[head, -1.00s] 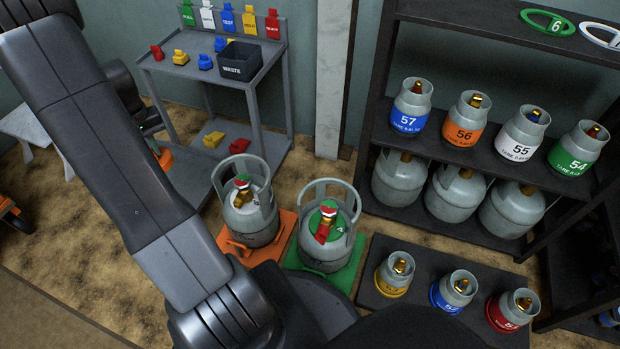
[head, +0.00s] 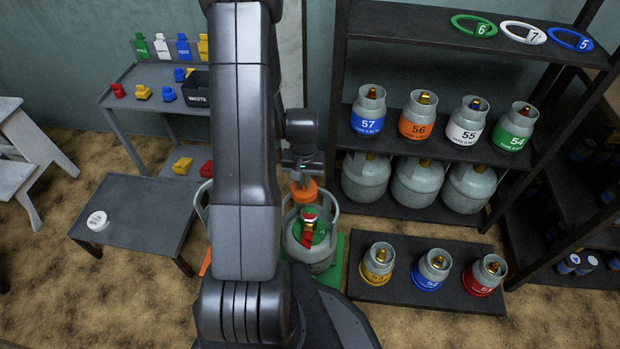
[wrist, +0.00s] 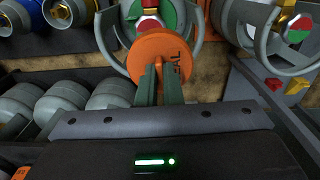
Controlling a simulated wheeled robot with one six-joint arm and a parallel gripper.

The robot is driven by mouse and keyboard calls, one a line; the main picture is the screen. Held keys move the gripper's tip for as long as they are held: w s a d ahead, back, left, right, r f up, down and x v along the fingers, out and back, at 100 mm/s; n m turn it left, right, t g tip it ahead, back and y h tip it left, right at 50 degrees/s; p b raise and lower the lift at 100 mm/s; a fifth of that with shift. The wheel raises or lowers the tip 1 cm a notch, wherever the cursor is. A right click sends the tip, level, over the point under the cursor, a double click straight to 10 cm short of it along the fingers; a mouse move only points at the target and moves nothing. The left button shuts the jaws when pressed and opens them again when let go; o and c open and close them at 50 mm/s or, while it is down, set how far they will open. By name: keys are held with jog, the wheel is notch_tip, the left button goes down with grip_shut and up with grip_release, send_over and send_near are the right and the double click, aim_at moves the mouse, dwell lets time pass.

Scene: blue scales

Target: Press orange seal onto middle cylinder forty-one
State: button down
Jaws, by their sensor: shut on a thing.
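My gripper (head: 303,168) is shut on the orange seal (head: 305,192), a round disc. I cannot read forty-one on any cylinder.
Another cylinder (wrist: 262,14) is at right in the wrist view, mostly hidden by my arm in the head view. A shelf (head: 440,150) with more cylinders stands behind. A low table (head: 140,215) with a white disc (head: 97,221) is left.

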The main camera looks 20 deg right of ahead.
jog(key=shift+s+d+f+m, duration=0.15)
jog(key=shift+s+d+m, duration=0.25)
jog(key=shift+s, duration=0.5)
jog(key=shift+d, duration=0.1)
jog(key=shift+f, duration=0.15)
jog(key=b, duration=0.7)
send_over(310, 214)
notch_tip(310, 214, down, 8)
jog(key=shift+w+r, duration=0.1)
jog(key=shift+f+b, duration=1.45)
jog(key=shift+f, duration=0.3)
dwell(0.5)
jog(key=c, duration=1.5)
grip_release()
jog(key=shift+r, duration=0.1)
